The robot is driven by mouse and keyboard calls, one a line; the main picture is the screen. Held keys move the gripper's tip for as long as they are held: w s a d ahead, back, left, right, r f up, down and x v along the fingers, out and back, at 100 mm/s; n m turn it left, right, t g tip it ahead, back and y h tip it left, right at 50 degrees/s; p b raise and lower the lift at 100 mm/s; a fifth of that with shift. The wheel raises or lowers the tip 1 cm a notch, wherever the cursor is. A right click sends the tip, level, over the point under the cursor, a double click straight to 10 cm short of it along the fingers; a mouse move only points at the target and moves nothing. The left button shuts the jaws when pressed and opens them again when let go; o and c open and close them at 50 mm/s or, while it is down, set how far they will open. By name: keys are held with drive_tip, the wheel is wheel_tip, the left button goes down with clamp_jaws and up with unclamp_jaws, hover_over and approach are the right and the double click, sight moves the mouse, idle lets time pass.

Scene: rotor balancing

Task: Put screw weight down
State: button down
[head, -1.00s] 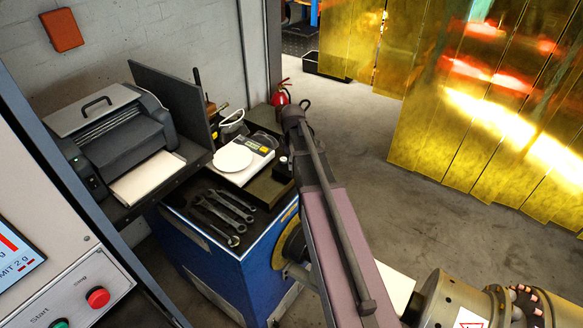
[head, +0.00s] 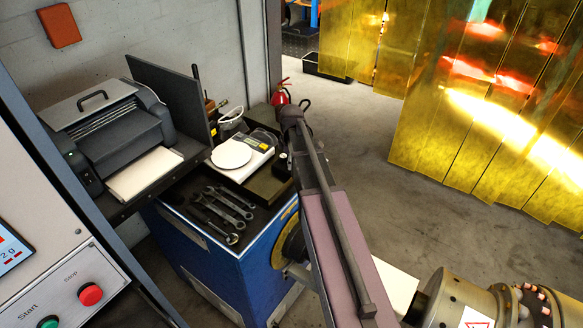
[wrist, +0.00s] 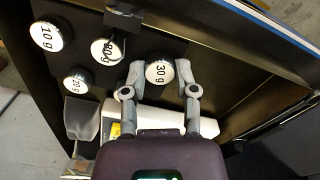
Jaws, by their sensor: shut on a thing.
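In the wrist view my gripper (wrist: 162,88) is shut on a round silver screw weight with a white face marked 30 g (wrist: 160,71). One finger is on each side of it. Other round weights are on the dark surface (wrist: 130,62) around it: one marked 10 g (wrist: 45,36), one partly covered by a dark part (wrist: 106,50), and a smaller one (wrist: 78,81) whose mark is hard to read. I cannot tell whether the held weight touches the surface. In the head view I cannot make out the gripper or the held weight.
In the head view a scale with a white round pan (head: 231,154) stands on the blue cabinet (head: 205,262), with several wrenches (head: 224,208) before it. A printer (head: 115,135) is at left. A control panel with a red button (head: 90,294) stands nearest.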

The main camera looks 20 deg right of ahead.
drive_tip(key=shift+f+b, duration=0.3)
drive_tip(key=shift+f, duration=0.2)
drive_tip(key=c, duration=0.7)
unclamp_jaws()
drive_tip(key=shift+r, duration=0.15)
wheel_tip(320, 180, up, 12)
drive_tip(key=p, duration=1.2)
drive_tip(key=shift+s, duration=0.1)
drive_tip(key=s+a+m, duration=0.3)
drive_tip(key=s+a, duration=0.1)
drive_tip(key=s, duration=0.2)
drive_tip(key=s+a+m, duration=0.4)
drive_tip(key=s, duration=0.2)
drive_tip(key=s+a+m, duration=0.4)
drive_tip(key=s, duration=0.2)
drive_tip(key=shift+a, duration=0.35)
